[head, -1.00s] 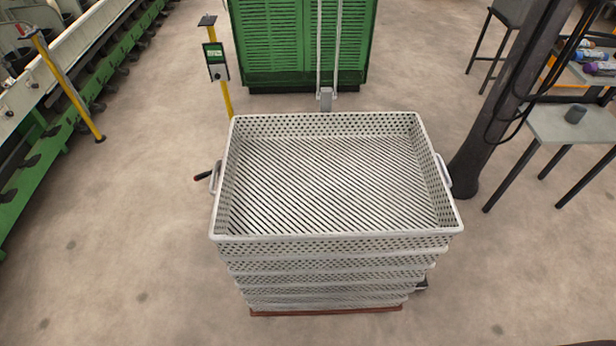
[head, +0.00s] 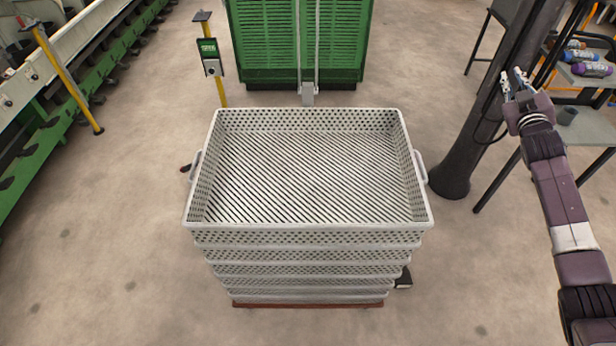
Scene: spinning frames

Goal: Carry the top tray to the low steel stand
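The top tray (head: 310,226) is a pale, perforated, empty open box on a stack of similar trays (head: 310,258) in the middle of the head view. It has a handle on its left side (head: 195,166) and one on its right side (head: 421,167). My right gripper (head: 513,80) is raised to the right of the stack, apart from the tray. Its fingertips are spread and nothing is between them. My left gripper is out of view. A low grey table (head: 596,127) at the right, partly hidden by my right arm, may be the steel stand.
The stack rests on a reddish-brown base (head: 300,305). A green cabinet (head: 300,45) stands behind it, with a yellow post (head: 220,92) to its left. A dark column (head: 455,175) rises close to the right. A green-framed machine (head: 50,110) runs along the left. The floor in front is clear.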

